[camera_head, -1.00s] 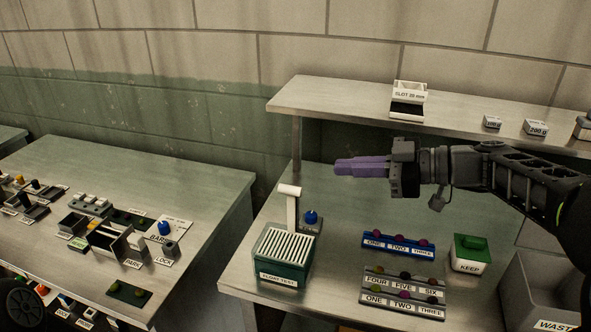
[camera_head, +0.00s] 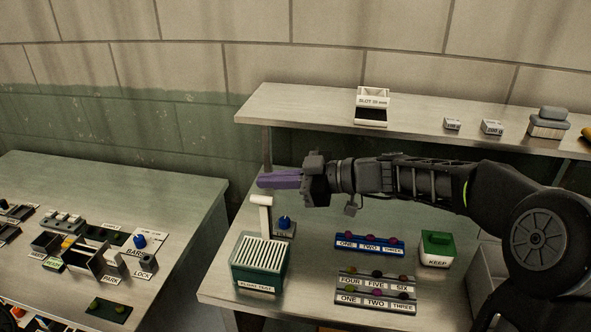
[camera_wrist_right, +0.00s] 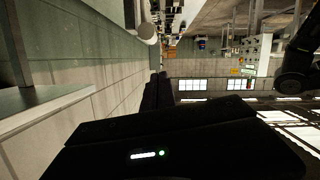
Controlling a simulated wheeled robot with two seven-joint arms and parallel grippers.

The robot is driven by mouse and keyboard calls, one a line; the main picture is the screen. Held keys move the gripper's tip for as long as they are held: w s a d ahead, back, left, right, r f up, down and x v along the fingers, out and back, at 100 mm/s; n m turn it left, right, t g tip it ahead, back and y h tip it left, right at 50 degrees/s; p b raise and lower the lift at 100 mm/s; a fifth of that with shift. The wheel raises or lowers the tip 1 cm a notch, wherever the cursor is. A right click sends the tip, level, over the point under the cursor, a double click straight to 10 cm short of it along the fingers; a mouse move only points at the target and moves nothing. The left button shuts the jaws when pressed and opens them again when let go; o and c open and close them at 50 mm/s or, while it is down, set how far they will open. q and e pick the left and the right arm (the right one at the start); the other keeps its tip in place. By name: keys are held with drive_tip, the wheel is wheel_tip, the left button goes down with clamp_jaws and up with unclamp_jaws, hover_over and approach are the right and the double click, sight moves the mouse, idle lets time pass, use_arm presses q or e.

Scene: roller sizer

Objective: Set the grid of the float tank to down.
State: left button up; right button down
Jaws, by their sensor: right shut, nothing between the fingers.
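The float tank (camera_head: 258,283) is a green box with a front label, on the right-hand table. Its white slatted grid (camera_head: 262,251) shows at the top of the box. A white post (camera_head: 265,220) with a crosswise white handle (camera_head: 261,200) rises at the tank's back. My right gripper (camera_head: 264,181), with purple fingers, is shut and empty. In the head view its tips appear just above the handle, apart from it. In the right wrist view a pale rounded end (camera_wrist_right: 147,33), likely the handle, shows near the dark fingers. My left gripper is not in view.
A blue knob (camera_head: 284,222) stands beside the post. A blue rack (camera_head: 369,246), a grey rack (camera_head: 375,294) and a green-lidded KEEP box (camera_head: 437,249) stand to the right. A shelf (camera_head: 310,106) runs behind, its support (camera_head: 267,148) near the gripper. Open air lies left of the tank.

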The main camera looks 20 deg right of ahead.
sight(273, 202)
drive_tip(key=shift+w+d+f+p, duration=0.1)
drive_tip(key=shift+f+p, duration=0.1)
drive_tip(key=shift+f, duration=0.45)
drive_tip(key=shift+w+d+f+p, duration=0.1)
drive_tip(key=shift+w+f+p, duration=0.1)
drive_tip(key=shift+f, duration=0.5)
drive_tip(key=shift+w+f+p, duration=0.1)
drive_tip(key=shift+f+p, duration=0.1)
drive_tip(key=shift+f, duration=0.45)
wheel_tip(273, 202, down, 7)
drive_tip(key=b, duration=1.9)
drive_tip(key=shift+s+b, duration=0.1)
drive_tip(key=shift+b, duration=0.25)
drive_tip(key=s+d+r+b, duration=0.1)
drive_tip(key=s+d+r, duration=0.5)
drive_tip(key=d+r, duration=0.1)
drive_tip(key=shift+s+d, duration=0.15)
drive_tip(key=shift+d, duration=0.1)
